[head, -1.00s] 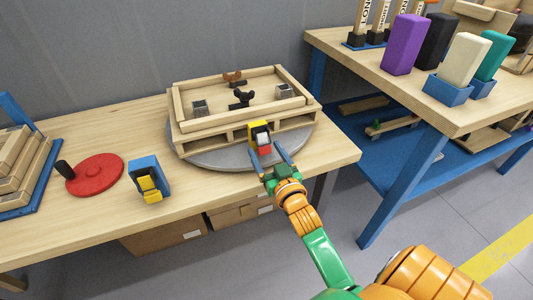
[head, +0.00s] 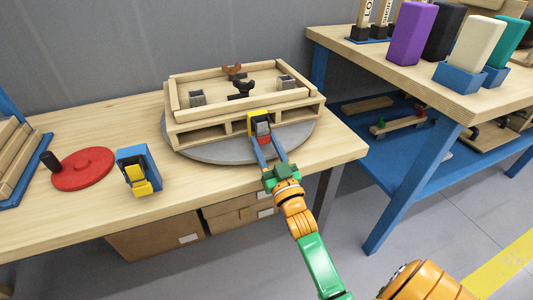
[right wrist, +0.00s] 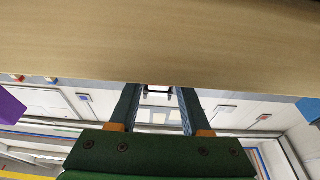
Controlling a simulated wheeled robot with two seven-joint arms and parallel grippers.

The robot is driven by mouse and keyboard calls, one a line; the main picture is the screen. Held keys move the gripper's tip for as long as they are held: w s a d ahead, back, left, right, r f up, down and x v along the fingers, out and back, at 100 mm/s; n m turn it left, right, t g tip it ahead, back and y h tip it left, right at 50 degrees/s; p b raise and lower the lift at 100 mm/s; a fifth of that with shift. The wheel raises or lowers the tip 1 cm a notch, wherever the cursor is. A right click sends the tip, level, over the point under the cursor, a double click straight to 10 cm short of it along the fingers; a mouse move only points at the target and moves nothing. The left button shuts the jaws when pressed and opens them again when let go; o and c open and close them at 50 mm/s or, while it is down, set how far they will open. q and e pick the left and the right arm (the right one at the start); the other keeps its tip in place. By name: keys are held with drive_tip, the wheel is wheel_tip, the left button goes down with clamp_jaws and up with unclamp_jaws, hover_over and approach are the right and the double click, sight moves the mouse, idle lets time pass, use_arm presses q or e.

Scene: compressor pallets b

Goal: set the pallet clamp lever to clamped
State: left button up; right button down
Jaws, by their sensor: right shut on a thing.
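The pallet clamp (head: 252,115), a small yellow block with a red and dark lever (head: 262,129), sits at the front of the wooden pallet (head: 217,135). My right gripper (head: 268,147) reaches it from the front, its two blue fingers on either side of the lever, shut on it. The fingers partly hide the lever. In the right wrist view the fingers (right wrist: 158,100) flank a small dark and pale piece under a wide wooden surface. I cannot read the lever's setting for sure. My left gripper is not in view.
The pallet stands on a round grey turntable (head: 200,154). To its left are a blue and yellow device (head: 136,170) and a red disc (head: 84,168) with a black knob. A second bench (head: 430,88) with coloured blocks stands at right. The front right table corner is clear.

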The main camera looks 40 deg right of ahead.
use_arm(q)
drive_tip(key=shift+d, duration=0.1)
use_arm(e)
drive_tip(key=shift+c, duration=1.8)
unclamp_jaws()
use_arm(q)
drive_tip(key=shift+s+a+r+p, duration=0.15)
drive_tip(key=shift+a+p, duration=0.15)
drive_tip(key=shift+p, duration=0.15)
use_arm(e)
drive_tip(key=v, duration=0.7)
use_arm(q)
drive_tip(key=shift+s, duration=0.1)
